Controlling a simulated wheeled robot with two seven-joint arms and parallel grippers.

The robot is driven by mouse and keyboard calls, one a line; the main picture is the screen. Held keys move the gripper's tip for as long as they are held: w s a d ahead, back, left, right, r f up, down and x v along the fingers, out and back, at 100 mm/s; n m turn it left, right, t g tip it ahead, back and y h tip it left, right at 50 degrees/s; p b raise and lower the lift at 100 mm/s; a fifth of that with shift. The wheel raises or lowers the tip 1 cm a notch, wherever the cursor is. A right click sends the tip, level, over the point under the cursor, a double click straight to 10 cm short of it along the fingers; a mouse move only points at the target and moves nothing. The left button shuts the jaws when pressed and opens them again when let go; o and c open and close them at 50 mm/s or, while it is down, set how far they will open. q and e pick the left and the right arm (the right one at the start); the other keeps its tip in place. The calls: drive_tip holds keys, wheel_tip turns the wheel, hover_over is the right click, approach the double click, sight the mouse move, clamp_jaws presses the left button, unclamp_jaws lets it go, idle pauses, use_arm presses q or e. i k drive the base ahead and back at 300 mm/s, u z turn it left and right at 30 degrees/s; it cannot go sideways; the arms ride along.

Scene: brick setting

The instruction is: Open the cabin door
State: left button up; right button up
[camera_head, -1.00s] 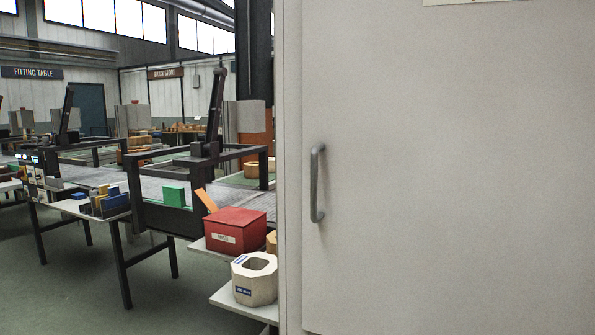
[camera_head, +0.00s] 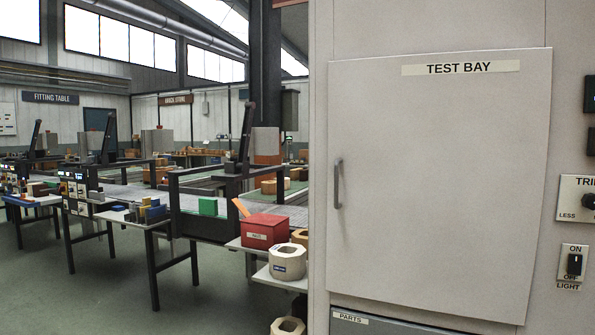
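The cabin door (camera_head: 440,190) is a large pale grey panel on the right side of the head view, with a "TEST BAY" label (camera_head: 460,68) near its top. It looks shut in its frame. A grey vertical bar handle (camera_head: 337,184) sits on the door's left edge, about halfway up. Neither of my grippers is in view, and nothing touches the handle.
A drawer labelled "PARTS" (camera_head: 351,318) is below the door. Right of it are a trim dial (camera_head: 588,201) and a light switch (camera_head: 574,264). At left stand a red box (camera_head: 264,231), an octagonal pot (camera_head: 287,262) and benches with frames. Open floor (camera_head: 110,290) lies at lower left.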

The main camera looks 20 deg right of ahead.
sight(437, 162)
drive_tip(key=u, duration=0.4)
drive_tip(key=i, duration=0.95)
